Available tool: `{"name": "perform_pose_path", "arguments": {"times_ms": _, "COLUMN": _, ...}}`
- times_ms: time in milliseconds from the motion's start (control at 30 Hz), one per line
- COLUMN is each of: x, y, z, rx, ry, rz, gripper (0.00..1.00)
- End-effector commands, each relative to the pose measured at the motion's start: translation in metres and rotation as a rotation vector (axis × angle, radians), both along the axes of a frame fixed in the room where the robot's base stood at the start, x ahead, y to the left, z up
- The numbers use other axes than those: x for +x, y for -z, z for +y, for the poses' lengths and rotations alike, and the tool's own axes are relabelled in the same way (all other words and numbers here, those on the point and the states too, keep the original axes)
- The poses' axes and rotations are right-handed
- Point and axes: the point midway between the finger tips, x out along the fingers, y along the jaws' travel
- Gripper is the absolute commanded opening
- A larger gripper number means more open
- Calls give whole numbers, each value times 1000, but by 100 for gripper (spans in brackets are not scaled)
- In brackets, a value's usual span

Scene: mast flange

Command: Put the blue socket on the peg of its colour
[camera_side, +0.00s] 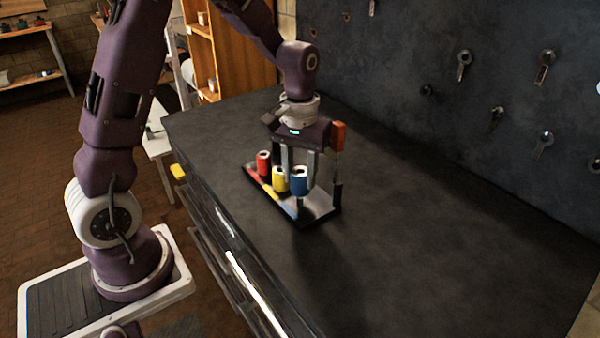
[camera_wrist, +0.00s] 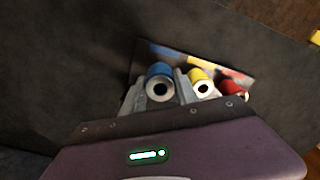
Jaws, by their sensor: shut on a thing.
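The blue socket (camera_side: 300,184) is a short cylinder with a hole in its top. My gripper (camera_side: 299,172) is shut on it from above, with one finger on each side. The wrist view also shows the blue socket (camera_wrist: 159,71) between the fingers (camera_wrist: 158,88). It is upright, at the near end of a small plate (camera_side: 320,207) with coloured patches. Whether it is around a peg or above one I cannot tell. A yellow socket (camera_side: 280,183) and a red socket (camera_side: 263,160) stand in a row beside it. The pegs are mostly hidden.
A thin upright post (camera_side: 338,170) with an orange-red block (camera_side: 338,136) stands close to the right of my gripper. The dark bench top (camera_side: 430,240) is clear to the right. A dark wall with hung tools (camera_side: 463,62) rises behind.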

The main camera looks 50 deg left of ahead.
Motion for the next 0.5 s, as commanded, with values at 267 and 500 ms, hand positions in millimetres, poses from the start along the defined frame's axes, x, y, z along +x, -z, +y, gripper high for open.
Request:
{"name": "perform_pose_path", "arguments": {"times_ms": 267, "x": 0, "y": 0, "z": 0, "rx": 0, "ry": 0, "rz": 0, "gripper": 0}}
{"name": "perform_pose_path", "arguments": {"times_ms": 500, "x": 0, "y": 5, "z": 0, "rx": 0, "ry": 0, "rz": 0, "gripper": 0}}
